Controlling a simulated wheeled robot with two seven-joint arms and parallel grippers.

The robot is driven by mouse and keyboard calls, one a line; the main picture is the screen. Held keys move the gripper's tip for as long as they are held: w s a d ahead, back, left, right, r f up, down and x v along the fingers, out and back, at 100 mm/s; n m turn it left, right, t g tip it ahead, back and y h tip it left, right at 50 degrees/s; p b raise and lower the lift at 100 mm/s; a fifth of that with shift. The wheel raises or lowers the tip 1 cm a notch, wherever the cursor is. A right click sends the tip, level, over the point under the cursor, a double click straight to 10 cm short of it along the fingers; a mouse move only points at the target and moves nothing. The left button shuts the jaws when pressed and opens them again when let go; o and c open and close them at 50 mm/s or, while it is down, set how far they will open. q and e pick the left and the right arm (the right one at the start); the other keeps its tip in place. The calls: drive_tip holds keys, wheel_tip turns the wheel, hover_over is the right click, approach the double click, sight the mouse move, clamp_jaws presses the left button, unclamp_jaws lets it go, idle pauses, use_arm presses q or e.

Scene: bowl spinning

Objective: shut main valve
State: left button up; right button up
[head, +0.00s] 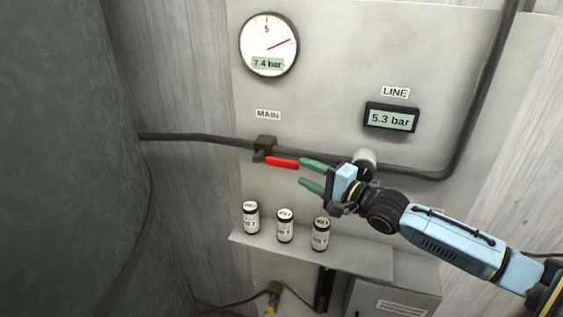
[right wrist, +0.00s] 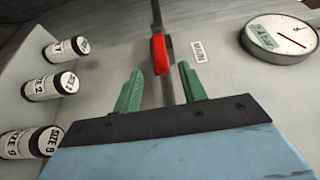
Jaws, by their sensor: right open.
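The main valve has a red lever handle (head: 282,162) on a dark valve body (head: 265,146), set in a dark horizontal pipe below the MAIN label (head: 268,115). The lever lies nearly along the pipe, pointing right. My right gripper (head: 311,174) is open, just right of the lever's free end. In the right wrist view the red lever (right wrist: 159,55) shows ahead, beyond and between the two green fingers (right wrist: 160,88); nothing is held. The main gauge (head: 269,45) reads 7.4 bar. The LINE display (head: 391,118) reads 5.3 bar. My left gripper is not in view.
A shelf (head: 350,257) below the pipe holds three white, black-capped canisters (head: 285,226), close under my right gripper. A large dark green tank (head: 65,160) fills the left side. A grey box (head: 395,297) sits under the shelf at lower right.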

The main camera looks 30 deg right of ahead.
sight(292, 167)
drive_tip(key=b+x, duration=0.4)
drive_tip(key=x, duration=0.2)
drive_tip(key=shift+w, duration=0.15)
drive_tip(key=shift+b+x, duration=0.45)
drive_tip(key=shift+x, duration=0.7)
clamp_jaws()
